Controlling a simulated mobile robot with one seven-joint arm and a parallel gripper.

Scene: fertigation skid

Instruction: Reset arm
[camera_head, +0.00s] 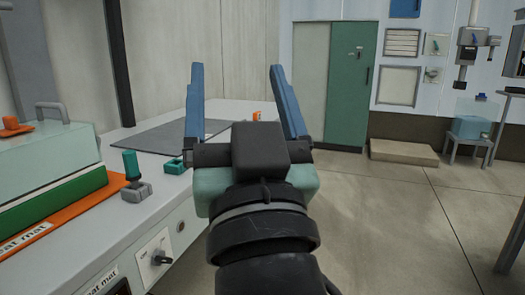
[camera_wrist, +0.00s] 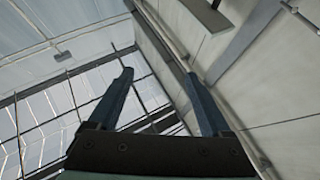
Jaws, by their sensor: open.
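My gripper (camera_head: 237,70) is raised in the middle of the head view, its two blue fingers spread wide and pointing up. It is open, with nothing between the fingers. In the wrist view my gripper (camera_wrist: 158,78) also shows apart and empty, against the roof and wall panels. My arm's dark wrist hides part of the bench's right end and the floor behind it.
A white bench (camera_head: 110,225) runs along the left, with a clear-lidded green box (camera_head: 50,205) on an orange mat, a green-handled device (camera_head: 132,170) and a grey mat (camera_head: 165,138). A green cabinet (camera_head: 349,90) and low platform (camera_head: 403,152) stand behind.

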